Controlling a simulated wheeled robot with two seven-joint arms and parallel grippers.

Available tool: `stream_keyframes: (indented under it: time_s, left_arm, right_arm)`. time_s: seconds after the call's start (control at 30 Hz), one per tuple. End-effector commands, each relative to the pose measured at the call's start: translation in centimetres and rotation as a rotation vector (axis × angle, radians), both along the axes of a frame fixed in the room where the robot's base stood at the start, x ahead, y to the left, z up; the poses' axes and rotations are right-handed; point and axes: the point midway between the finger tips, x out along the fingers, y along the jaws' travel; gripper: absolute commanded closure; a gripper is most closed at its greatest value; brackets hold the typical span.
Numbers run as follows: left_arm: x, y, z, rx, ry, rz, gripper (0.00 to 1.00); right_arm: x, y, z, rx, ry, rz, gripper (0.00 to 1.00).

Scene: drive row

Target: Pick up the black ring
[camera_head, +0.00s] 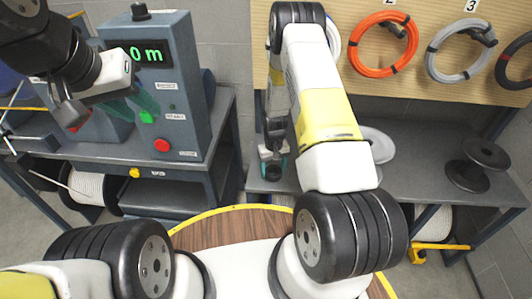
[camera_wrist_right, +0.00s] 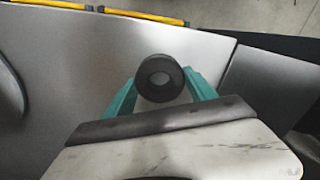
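The black ring (camera_wrist_right: 160,78) shows whole in the right wrist view, its round hole visible, over the grey bench top. My right gripper (camera_wrist_right: 159,80) has one teal finger on each side of it. The fingers stand apart and their tips look very near its rim; I cannot tell if they touch it. In the head view my right gripper (camera_head: 273,158) is low over the grey bench, and the ring is a small dark shape there, partly hidden. My left gripper (camera_head: 132,105) is in front of the grey meter box, its teal fingers apart and empty.
The grey meter box (camera_head: 182,75) with a green display stands on the left bench. Orange (camera_head: 384,44) and grey (camera_head: 461,50) cable coils hang on the board. A black spool (camera_head: 484,166) and a pale disc (camera_head: 378,146) are on the right bench. A wooden round top (camera_head: 222,228) is in front.

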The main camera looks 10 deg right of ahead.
Motion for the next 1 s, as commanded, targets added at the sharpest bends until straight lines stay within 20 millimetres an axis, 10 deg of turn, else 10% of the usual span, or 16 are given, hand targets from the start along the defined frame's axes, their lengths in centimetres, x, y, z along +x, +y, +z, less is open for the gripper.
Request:
stream_keyframes:
  time_s: [0.2,0.8,1.0]
  left_arm:
    - [0.0,0.0,0.0,0.0,0.0,0.0,0.64]
    - [0.0,0.0,0.0,0.0,0.0,0.0,0.64]
    - [0.0,0.0,0.0,0.0,0.0,0.0,0.64]
  right_arm:
    - [0.0,0.0,0.0,0.0,0.0,0.0,0.8]
    - [0.1,0.0,3.5,0.0,-0.004,0.0,0.8]
    - [-3.9,1.7,4.0,0.0,0.003,0.004,0.8]
